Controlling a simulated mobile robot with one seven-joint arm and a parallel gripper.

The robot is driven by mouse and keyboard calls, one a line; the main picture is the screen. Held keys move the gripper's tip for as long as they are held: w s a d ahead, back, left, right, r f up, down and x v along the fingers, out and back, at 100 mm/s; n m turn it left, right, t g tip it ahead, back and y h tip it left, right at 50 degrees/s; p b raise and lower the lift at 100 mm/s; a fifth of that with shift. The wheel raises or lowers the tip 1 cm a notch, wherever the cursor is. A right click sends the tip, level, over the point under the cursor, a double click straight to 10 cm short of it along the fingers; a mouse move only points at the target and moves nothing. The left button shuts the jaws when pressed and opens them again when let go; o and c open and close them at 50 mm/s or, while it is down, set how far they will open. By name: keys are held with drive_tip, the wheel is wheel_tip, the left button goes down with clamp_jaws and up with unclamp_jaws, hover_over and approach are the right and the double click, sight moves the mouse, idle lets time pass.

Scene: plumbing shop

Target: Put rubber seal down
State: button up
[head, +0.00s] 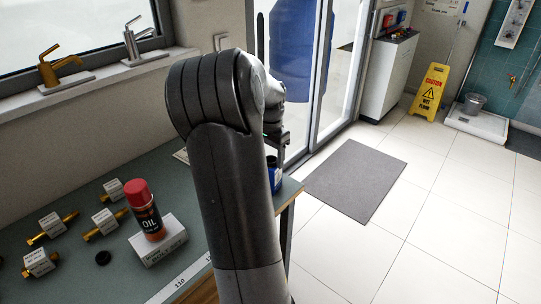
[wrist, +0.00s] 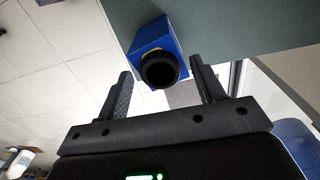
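My gripper (wrist: 160,92) is open in the wrist view, its two dark fingers spread wide. A black ring-shaped part (wrist: 163,71) with a dark round opening shows between the fingers, with a visible gap on each side. It sits against a blue block (wrist: 152,36) with a little yellow at the ring's edge. I cannot tell whether this ring is the rubber seal.
The grey-green bench (head: 75,197) holds several labelled brass fittings (head: 105,221) and a red-capped oil bottle (head: 146,212) on a white box (head: 158,243). Taps stand on the window sill (head: 100,77). A grey mat (head: 356,180) lies on the tiled floor, right of the bench.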

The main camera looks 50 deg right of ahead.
drive_tip(key=shift+r, duration=0.1)
wheel_tip(320, 180, up, 12)
drive_tip(key=a+r+n+t, duration=0.2)
drive_tip(key=a+r+n, duration=0.15)
drive_tip(key=a, duration=0.85)
drive_tip(key=s+a+f+n+t, duration=0.1)
drive_tip(key=s+a+n, duration=0.3)
drive_tip(key=a, duration=0.5)
drive_tip(key=s+a+f+n+t, duration=0.1)
drive_tip(key=s+a+n, duration=0.3)
drive_tip(key=a, duration=0.6)
drive_tip(key=s+a+f+n+t, duration=0.1)
drive_tip(key=s+a+n, duration=0.3)
drive_tip(key=a, duration=0.6)
drive_tip(key=shift+f+n+t, duration=0.3)
drive_tip(key=shift+f+n, duration=0.1)
drive_tip(key=shift+n, duration=0.85)
